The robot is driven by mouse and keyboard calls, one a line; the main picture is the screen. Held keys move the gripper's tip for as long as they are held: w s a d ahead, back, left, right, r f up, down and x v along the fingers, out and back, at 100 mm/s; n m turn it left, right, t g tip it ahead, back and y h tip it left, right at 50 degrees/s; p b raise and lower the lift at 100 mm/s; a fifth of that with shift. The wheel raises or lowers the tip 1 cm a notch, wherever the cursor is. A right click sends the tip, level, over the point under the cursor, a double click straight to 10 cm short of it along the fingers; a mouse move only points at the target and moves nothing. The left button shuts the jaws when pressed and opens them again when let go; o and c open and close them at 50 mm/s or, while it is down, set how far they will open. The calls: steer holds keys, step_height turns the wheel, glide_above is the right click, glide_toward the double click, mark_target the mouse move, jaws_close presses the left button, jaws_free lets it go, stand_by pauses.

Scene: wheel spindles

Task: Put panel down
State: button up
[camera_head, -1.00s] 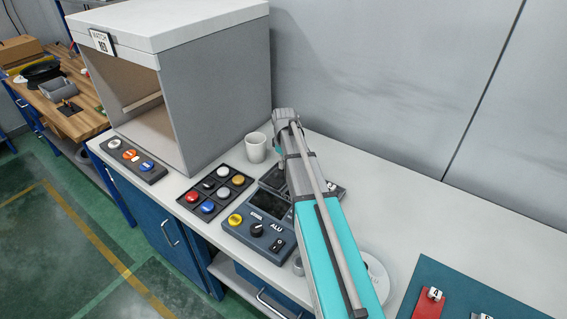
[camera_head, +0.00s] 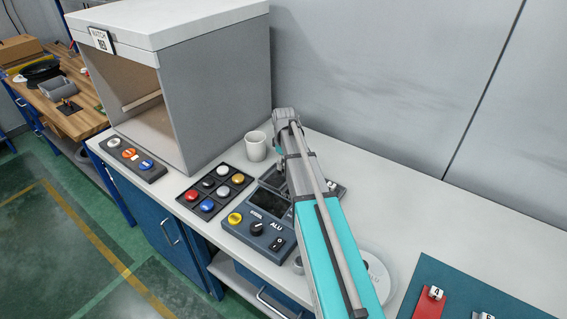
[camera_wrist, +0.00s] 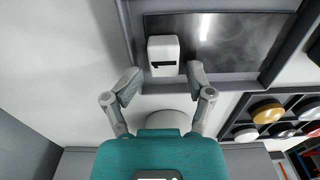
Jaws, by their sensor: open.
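A dark panel-like unit marked ALU (camera_head: 272,228), with a black screen, a yellow button and a dark knob, lies on the white bench. My arm hides part of it. My gripper (camera_wrist: 163,76) is open in the wrist view. Its two grey fingers stand apart, one on either side of the lower end of a small white block (camera_wrist: 163,50) with a black mark. The block stands in front of a dark glossy screen (camera_wrist: 235,45) with a grey frame. I cannot tell if the fingers touch anything.
A white mug (camera_head: 256,147) stands behind the unit. A tray of coloured buttons (camera_head: 217,190) lies left of it, near a grey booth (camera_head: 215,95). A round white plate (camera_head: 376,277) is right of my arm, before a teal mat (camera_head: 455,280). The bench at back right is clear.

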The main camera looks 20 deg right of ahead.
steer(key=shift+r, duration=0.2)
step_height(320, 180, up, 13)
steer(key=p, duration=1.3)
steer(key=shift+s+f, duration=0.1)
stand_by(0.7)
steer(key=s+a+m, duration=0.3)
steer(key=s+a, duration=0.4)
steer(key=s, duration=0.3)
steer(key=s+a+m, duration=0.3)
steer(key=s+a, duration=0.4)
steer(key=s, duration=0.3)
steer(key=shift+s+a+m, duration=0.15)
steer(key=shift+s+m, duration=0.15)
steer(key=shift+s, duration=0.1)
step_height(320, 180, down, 3)
steer(key=b, duration=0.3)
steer(key=shift+f, duration=0.1)
